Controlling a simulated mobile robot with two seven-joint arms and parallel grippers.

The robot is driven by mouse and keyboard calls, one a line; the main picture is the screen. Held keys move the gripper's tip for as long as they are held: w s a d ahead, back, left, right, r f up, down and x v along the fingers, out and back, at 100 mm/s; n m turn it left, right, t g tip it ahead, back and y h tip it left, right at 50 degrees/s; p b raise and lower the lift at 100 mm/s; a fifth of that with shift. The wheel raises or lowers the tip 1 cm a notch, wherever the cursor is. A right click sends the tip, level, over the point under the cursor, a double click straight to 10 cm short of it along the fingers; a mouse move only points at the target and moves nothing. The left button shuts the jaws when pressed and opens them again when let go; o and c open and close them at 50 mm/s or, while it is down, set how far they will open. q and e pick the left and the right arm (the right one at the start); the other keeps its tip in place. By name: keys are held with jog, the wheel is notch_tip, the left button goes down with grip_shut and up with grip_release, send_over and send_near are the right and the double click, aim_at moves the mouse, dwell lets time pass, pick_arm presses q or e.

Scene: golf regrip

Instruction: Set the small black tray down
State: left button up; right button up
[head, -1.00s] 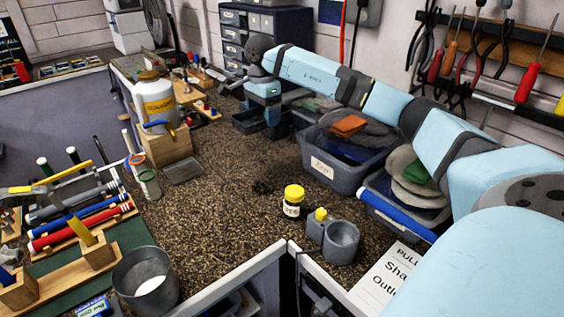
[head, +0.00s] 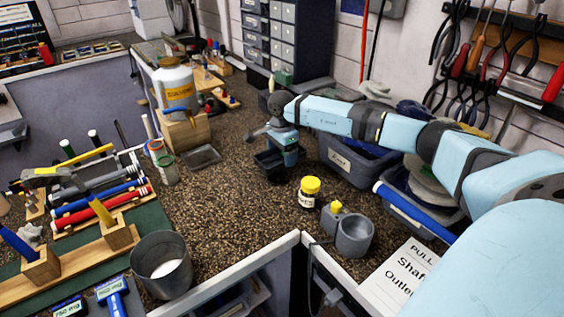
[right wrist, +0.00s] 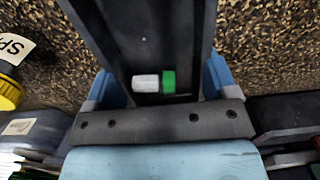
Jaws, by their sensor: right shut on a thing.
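My right gripper (head: 284,148) is at mid-bench in the head view, pointing down. It is shut on the small black tray (head: 268,165), which is just above or on the speckled bench top; I cannot tell which. In the right wrist view the tray (right wrist: 145,40) runs between the blue fingers of the gripper (right wrist: 160,85). A small white and green cylinder (right wrist: 153,82) shows against the tray. My left gripper is not in view.
A yellow-lidded jar (head: 310,192) and a grey cup holder (head: 353,234) stand nearer than the tray. A grey bin (head: 350,165) is to its right. A flat grey plate (head: 202,157) lies to its left. Speckled bench (head: 235,215) is bare between.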

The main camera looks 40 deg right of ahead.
aim_at(282, 159)
jog(key=shift+f, duration=1.9)
jog(key=shift+f, duration=0.15)
jog(key=o, duration=0.8)
jog(key=shift+o, duration=0.2)
notch_tip(282, 159, up, 12)
jog(key=shift+r+b, duration=0.2)
jog(key=shift+b, duration=0.1)
